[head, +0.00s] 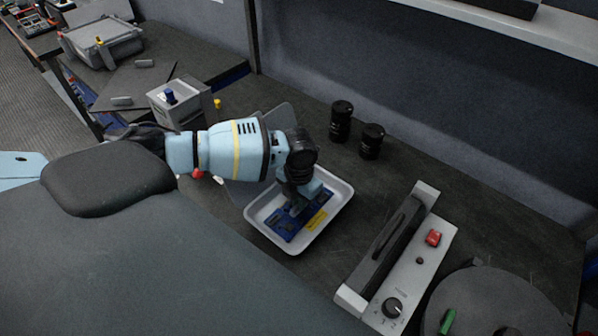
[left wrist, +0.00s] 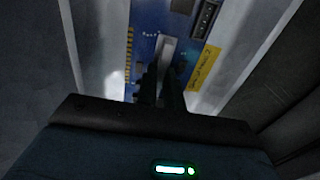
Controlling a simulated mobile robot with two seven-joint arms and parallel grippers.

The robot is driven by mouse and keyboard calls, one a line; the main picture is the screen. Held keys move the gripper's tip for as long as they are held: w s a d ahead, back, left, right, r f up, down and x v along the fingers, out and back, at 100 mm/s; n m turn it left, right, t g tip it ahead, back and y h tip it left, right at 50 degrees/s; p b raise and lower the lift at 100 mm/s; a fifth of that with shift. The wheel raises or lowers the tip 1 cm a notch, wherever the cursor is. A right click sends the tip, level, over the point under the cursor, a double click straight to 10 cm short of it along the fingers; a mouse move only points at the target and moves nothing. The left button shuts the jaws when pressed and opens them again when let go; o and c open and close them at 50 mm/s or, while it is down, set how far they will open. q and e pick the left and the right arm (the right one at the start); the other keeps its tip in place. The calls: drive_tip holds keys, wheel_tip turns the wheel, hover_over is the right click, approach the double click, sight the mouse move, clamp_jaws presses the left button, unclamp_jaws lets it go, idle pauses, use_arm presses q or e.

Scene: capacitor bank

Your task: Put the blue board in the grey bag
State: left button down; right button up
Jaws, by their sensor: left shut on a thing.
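The blue board (head: 285,222), with a yellow label, is in the white tray (head: 336,205). My left gripper (head: 296,205) reaches down into the tray and is shut on the board. In the left wrist view the fingers (left wrist: 160,88) meet at the board (left wrist: 146,45), between its gold edge contacts and the yellow label. I cannot tell whether the board touches the tray floor. A flat grey sheet (head: 282,117), possibly the grey bag, lies behind the tray, partly hidden by my left arm. My right gripper is not in view.
Two black cylinders (head: 341,120) (head: 371,141) stand behind the tray. A grey sealer-like device (head: 405,262) with a knob and red switch is to its right, near a dark round disc (head: 485,305). A grey box (head: 172,106) with a blue knob stands at the left.

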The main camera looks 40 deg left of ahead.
use_arm(q)
drive_tip(key=c, duration=1.5)
unclamp_jaws()
drive_tip(key=shift+f, duration=0.15)
drive_tip(key=shift+c, duration=0.2)
wheel_tip(320, 180, up, 12)
drive_tip(key=shift+r+p, duration=0.2)
drive_tip(key=shift+p, duration=0.1)
